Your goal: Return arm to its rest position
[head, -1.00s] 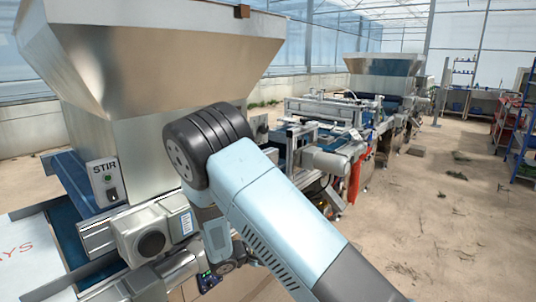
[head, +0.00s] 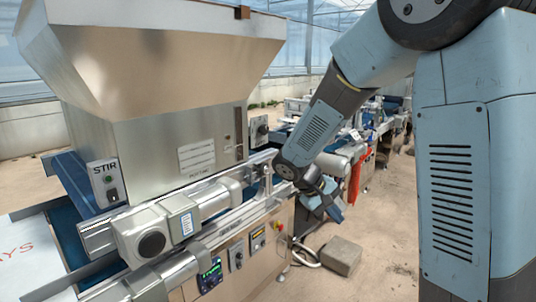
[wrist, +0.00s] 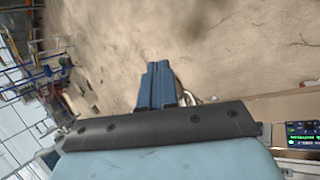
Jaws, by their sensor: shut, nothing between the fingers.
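My arm is folded at the right of the head view, its links large and close to the camera. The forearm slants down to my gripper (head: 336,212), which hangs over the floor just right of the seeder's control front. In the wrist view my gripper (wrist: 158,70) shows as two blue fingers pressed together with nothing between them. Bare sandy floor lies beyond them.
The seeder's metal hopper (head: 160,90) fills the left. Below it are the STIR switch box (head: 106,183), a motor (head: 150,240) and a control panel (head: 211,275). A concrete block (head: 341,256) lies on the floor. Another machine line (head: 372,125) stands behind my arm.

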